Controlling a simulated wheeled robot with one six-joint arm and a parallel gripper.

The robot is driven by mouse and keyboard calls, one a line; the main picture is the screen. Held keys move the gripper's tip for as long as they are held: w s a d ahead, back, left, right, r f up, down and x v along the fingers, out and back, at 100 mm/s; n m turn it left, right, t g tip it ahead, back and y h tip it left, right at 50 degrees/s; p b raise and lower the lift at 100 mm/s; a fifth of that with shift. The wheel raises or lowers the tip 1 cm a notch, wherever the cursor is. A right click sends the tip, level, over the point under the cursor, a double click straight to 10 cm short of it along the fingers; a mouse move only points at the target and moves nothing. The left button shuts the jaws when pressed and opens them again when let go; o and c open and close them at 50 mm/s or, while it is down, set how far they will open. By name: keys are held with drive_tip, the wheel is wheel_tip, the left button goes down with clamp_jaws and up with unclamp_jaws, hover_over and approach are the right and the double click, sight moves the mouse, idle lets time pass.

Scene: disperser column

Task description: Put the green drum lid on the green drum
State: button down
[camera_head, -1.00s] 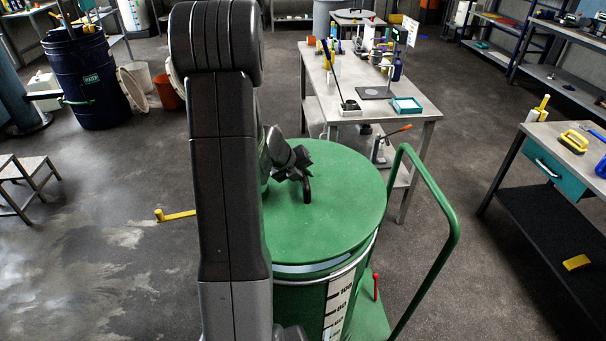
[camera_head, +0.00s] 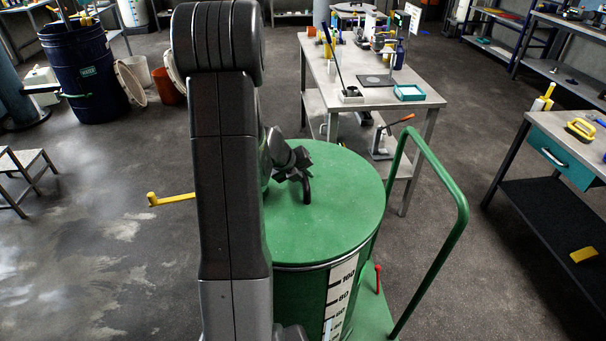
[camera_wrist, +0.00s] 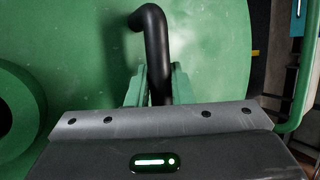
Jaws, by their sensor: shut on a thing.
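The green drum lid (camera_head: 335,205) lies over the top of the green drum (camera_head: 301,300) in the head view. Its edge meets the drum's bright rim, with no clear gap at the front; the left part is hidden behind my arm. My gripper (camera_head: 296,170) is at the lid's black handle (camera_head: 307,189). In the wrist view my gripper (camera_wrist: 160,92) has its green fingers on both sides of the black handle (camera_wrist: 153,45) and is shut on it. The green lid (camera_wrist: 80,60) fills most of that view.
A green trolley with a tall handle (camera_head: 463,220) stands right of the drum. A yellow lever (camera_head: 172,199) sticks out left. A steel table (camera_head: 345,100) stands behind, a workbench (camera_head: 580,150) at the right. A blue drum (camera_head: 85,75) stands far left.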

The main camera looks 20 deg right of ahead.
drive_tip(key=c, duration=1.2)
unclamp_jaws()
drive_tip(key=shift+f, duration=0.15)
drive_tip(key=shift+a, duration=0.1)
drive_tip(key=p+v, duration=0.2)
drive_tip(key=v, duration=1.2)
drive_tip(key=shift+p, duration=0.35)
drive_tip(key=shift+d, duration=0.25)
drive_tip(key=b+x, duration=0.3)
drive_tip(key=x, duration=1.1)
drive_tip(key=shift+a+f, duration=0.1)
drive_tip(key=shift+a, duration=0.05)
drive_tip(key=shift+w+r+p, duration=0.1)
drive_tip(key=shift+r+p, duration=0.6)
drive_tip(key=shift+r, duration=0.05)
drive_tip(key=shift+r+p, duration=0.6)
drive_tip(key=shift+r, duration=0.2)
